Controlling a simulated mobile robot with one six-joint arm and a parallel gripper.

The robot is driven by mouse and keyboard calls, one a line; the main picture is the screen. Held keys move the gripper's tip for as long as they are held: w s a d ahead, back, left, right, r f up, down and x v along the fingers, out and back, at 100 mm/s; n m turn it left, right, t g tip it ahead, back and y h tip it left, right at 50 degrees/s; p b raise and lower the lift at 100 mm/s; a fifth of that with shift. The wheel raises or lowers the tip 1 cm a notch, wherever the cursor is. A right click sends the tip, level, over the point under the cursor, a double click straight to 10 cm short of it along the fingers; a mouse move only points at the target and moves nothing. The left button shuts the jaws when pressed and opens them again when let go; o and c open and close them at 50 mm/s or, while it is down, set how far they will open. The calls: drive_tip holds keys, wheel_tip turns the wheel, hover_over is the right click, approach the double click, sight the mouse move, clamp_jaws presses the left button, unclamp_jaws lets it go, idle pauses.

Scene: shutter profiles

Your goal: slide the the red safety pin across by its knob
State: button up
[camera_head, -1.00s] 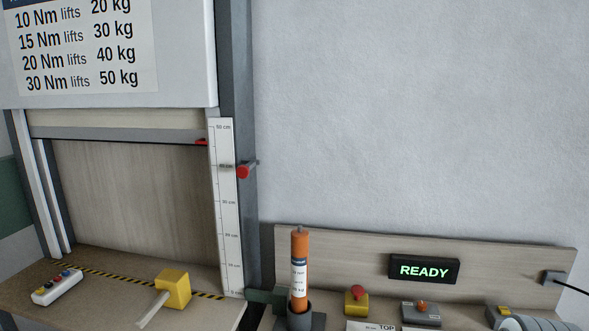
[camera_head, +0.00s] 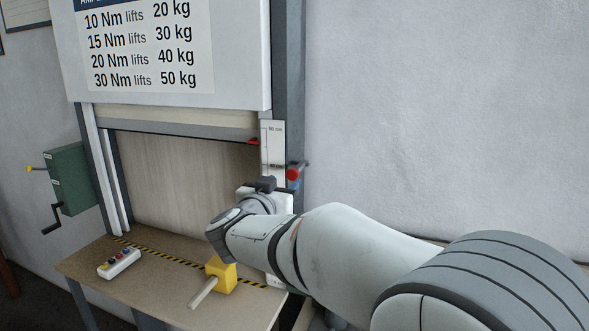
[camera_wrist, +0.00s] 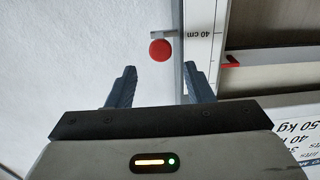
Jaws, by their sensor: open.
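The red safety pin's round knob (camera_head: 293,174) sticks out from the grey upright of the shutter frame, beside the height scale. In the wrist view the knob (camera_wrist: 160,50) shows as a red disc on a short grey pin, near the 40 cm mark. My gripper (camera_wrist: 160,68) is open and empty. The knob lies between the lines of its two fingers, a little beyond the fingertips, and seems apart from them. In the head view my wrist hides most of the gripper, just below the knob.
A white height scale (camera_wrist: 202,45) and a red pointer (camera_wrist: 232,61) are close beside the right finger. A yellow block with a handle (camera_head: 221,273) and a button box (camera_head: 118,263) sit on the bench. A green crank box (camera_head: 68,178) hangs at left. The wall right of the upright is bare.

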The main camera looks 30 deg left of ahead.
sight(291, 174)
drive_tip(key=w, duration=0.2)
drive_tip(key=w+p, duration=0.1)
drive_tip(key=w, duration=0.2)
drive_tip(key=w+a+p, duration=0.1)
drive_tip(key=w, duration=0.1)
drive_tip(key=shift+w+a, duration=0.1)
drive_tip(key=shift+w, duration=0.15)
clamp_jaws()
idle(0.3)
